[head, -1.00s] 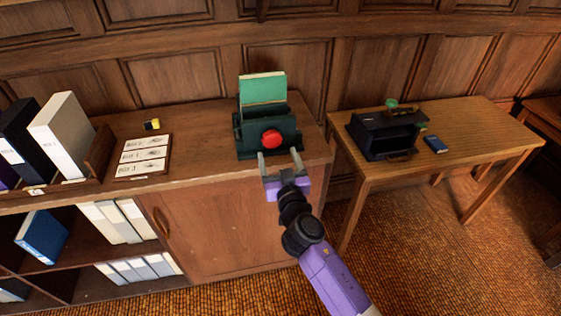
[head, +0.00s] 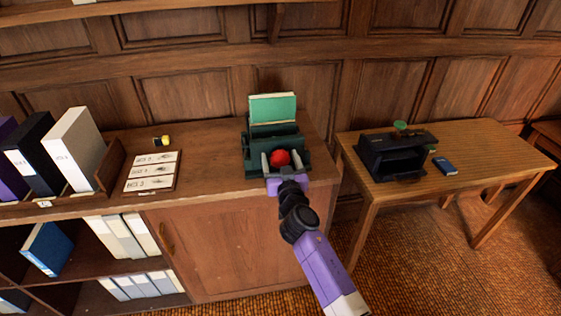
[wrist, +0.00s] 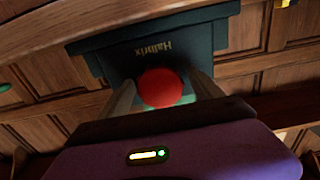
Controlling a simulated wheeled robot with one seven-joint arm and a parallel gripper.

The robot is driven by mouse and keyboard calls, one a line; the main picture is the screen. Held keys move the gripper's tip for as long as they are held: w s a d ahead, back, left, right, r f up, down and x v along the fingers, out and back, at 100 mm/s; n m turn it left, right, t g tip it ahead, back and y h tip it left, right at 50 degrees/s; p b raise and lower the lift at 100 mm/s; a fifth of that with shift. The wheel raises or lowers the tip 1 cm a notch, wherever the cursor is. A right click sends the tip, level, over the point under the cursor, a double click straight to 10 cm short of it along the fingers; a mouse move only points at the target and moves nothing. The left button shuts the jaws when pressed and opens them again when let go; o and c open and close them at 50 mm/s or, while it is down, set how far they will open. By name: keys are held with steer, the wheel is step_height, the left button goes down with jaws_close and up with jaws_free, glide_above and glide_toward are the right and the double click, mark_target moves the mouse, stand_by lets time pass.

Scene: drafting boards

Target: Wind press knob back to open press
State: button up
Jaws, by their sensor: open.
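The press (head: 257,140) is a dark green machine on the wooden cabinet top, with a lighter green book or board (head: 272,108) upright in it. Its round red knob (head: 280,158) is on the front face. In the wrist view the red knob (wrist: 161,88) sits below the lettering "Hallrix" on the press (wrist: 200,50). My gripper (head: 281,163) is open, with one finger on each side of the knob. The wrist view also shows the gripper's fingers (wrist: 163,97) flanking the knob. I cannot tell whether they touch it.
Labelled cards on a board (head: 151,171), a small yellow-and-black item (head: 162,141) and binders (head: 75,150) stand left on the cabinet. A table (head: 480,150) at right holds a black machine (head: 385,155) and a blue book (head: 445,165). Bare cabinet top (head: 212,165) lies left of the press.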

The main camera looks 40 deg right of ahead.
steer(key=shift+f+m+b, duration=0.35)
steer(key=shift+m+b, duration=0.65)
steer(key=shift+b, duration=0.25)
steer(key=m+b, duration=1.2)
steer(key=b, duration=0.3)
steer(key=shift+m, duration=0.4)
steer(key=shift+m+b, duration=1)
steer(key=shift+b, duration=0.2)
steer(key=shift+r+m+b, duration=0.3)
steer(key=shift+r+m, duration=0.05)
steer(key=shift+m, duration=0.25)
steer(key=shift+c, duration=0.4)
